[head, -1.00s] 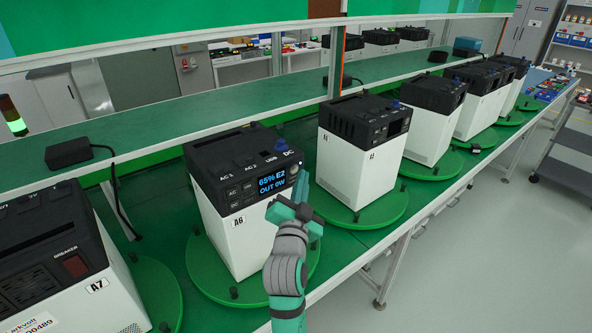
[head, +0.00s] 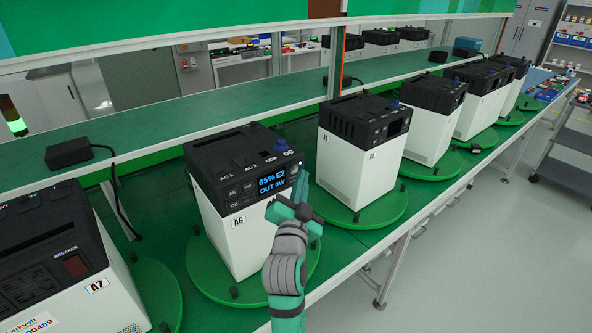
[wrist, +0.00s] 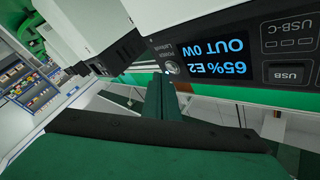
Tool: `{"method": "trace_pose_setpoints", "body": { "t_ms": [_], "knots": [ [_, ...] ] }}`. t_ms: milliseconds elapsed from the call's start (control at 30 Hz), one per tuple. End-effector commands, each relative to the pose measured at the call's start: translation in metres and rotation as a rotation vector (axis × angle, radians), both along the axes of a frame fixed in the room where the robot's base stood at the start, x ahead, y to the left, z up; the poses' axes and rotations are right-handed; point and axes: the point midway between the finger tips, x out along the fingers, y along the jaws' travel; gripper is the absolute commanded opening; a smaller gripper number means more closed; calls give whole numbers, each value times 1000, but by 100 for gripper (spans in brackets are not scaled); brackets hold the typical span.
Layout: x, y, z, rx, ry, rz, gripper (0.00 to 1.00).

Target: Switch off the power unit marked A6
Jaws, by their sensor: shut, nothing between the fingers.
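The power unit marked A6 (head: 238,235) is a white box with a black top, standing on a green turntable (head: 215,285). Its lit display (head: 272,184) reads "65% E2, OUT 0W" in blue. In the wrist view the display (wrist: 208,58) is upside down, with a round button labelled POWER (wrist: 172,67) beside it. My gripper (head: 303,190) is shut and empty at the right end of the unit's front panel. In the wrist view the fingertips (wrist: 160,82) are close to the button; I cannot tell whether they touch it.
Unit A7 (head: 75,285) stands at the near left on its own turntable. Another white unit (head: 350,165) stands to the right, with several more behind it. A green shelf (head: 200,135) runs behind the units.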

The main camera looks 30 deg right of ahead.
Motion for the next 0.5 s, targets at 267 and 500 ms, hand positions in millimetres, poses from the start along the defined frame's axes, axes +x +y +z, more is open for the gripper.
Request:
{"method": "trace_pose_setpoints", "body": {
  "t_ms": [267,500],
  "knots": [
    [7,1,0,0,0,0,0],
    [7,1,0,0,0,0,0]
  ]
}}
